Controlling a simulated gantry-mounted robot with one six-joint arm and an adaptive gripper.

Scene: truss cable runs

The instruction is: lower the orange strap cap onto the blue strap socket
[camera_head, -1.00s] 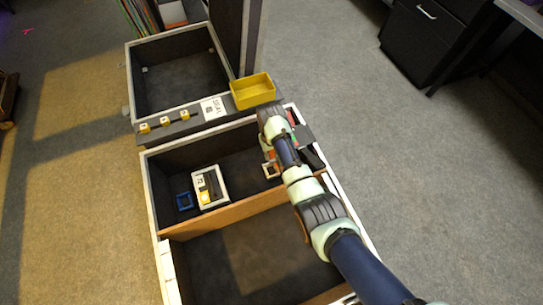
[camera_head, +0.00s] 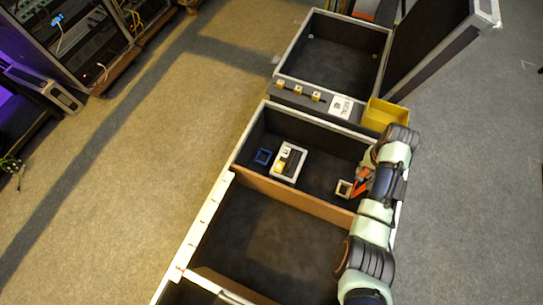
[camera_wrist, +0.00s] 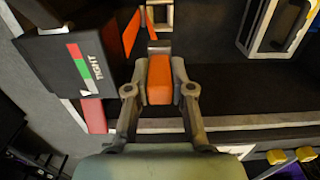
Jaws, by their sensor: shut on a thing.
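The orange strap cap (camera_wrist: 159,82) is a block between the two fingers of my gripper (camera_wrist: 160,72) in the wrist view, and the fingers are shut on it. In the head view, my arm reaches over the right end of the dark compartment and largely hides the gripper; orange shows there beside the arm, but I cannot tell which orange part it is. The blue strap socket (camera_head: 263,156) is a small square frame on the compartment floor at the left, well apart from my gripper. I cannot make it out in the wrist view.
A white-framed device (camera_head: 288,163) stands right of the blue socket. A pale square frame (camera_head: 344,188) is near my arm. A dark box with a red and green label (camera_wrist: 80,62) and orange strips (camera_wrist: 131,33) are close to the gripper. A yellow bin (camera_head: 384,114) sits behind.

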